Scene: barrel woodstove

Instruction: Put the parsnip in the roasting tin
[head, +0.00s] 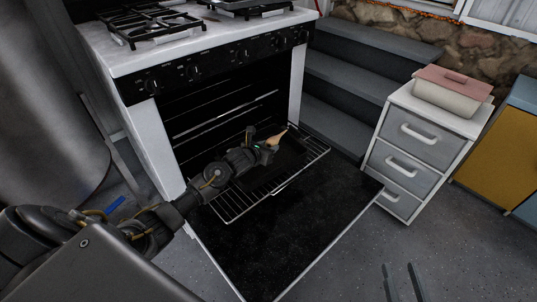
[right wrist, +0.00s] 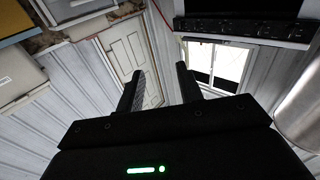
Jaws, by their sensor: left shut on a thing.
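The parsnip (head: 277,138), pale tan and tapered, is in my left gripper (head: 268,146), which is shut on it. My left arm reaches in from the left, over the open oven. A dark, flat shape that looks like the roasting tin (head: 287,163) is on the pulled-out wire rack, below and beside the gripper; the arm hides part of it. The parsnip appears above it, but I cannot tell the exact gap. My right gripper (head: 400,268) is open and empty at the bottom right; its parted fingers also show in the right wrist view (right wrist: 160,80).
The oven door (head: 290,235) is folded down below the wire rack (head: 233,208). The white stove (head: 150,55) has black burner grates on top. Grey steps (head: 350,75) and a drawer unit (head: 405,155) with a pink-lidded box (head: 452,88) stand to the right. Floor before the drawers is clear.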

